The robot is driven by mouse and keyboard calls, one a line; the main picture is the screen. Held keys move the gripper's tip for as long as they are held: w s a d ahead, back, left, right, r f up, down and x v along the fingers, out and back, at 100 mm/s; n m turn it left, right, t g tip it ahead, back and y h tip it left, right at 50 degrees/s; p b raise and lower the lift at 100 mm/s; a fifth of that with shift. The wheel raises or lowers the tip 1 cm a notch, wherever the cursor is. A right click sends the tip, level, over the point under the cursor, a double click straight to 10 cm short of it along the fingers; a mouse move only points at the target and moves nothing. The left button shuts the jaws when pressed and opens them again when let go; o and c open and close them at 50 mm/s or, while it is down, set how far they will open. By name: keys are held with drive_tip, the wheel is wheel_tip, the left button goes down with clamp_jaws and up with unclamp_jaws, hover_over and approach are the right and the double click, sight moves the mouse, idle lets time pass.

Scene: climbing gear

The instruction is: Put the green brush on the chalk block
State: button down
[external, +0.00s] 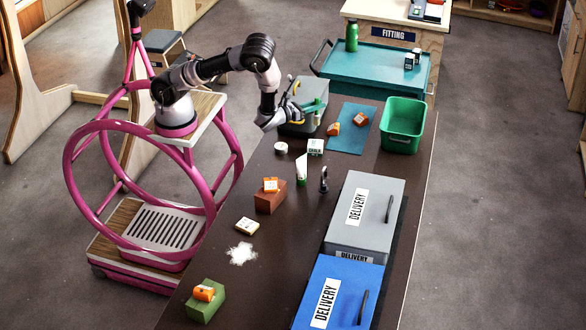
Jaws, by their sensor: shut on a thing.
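My gripper (299,107) is shut on the green brush (314,106). It holds the brush above the table's far end, in front of the grey box there. The chalk block (315,146), a small white block with dark lettering, stands on the dark table below and slightly right of the gripper. The brush is apart from the block. The fingertips are small in this view, and the exact grip is hard to make out.
Near the block are a white roll (281,148), a white-and-green tube (302,170) and a dark upright item (324,180). A blue mat (350,138) with orange items and a green bin (403,125) lie right. Delivery boxes (364,215) fill the near right.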

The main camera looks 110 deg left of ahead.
sight(316, 124)
wheel_tip(316, 124, down, 9)
drive_tip(key=shift+f, duration=0.2)
idle(0.4)
drive_tip(key=shift+f, duration=0.15)
drive_tip(key=c, duration=0.7)
unclamp_jaws()
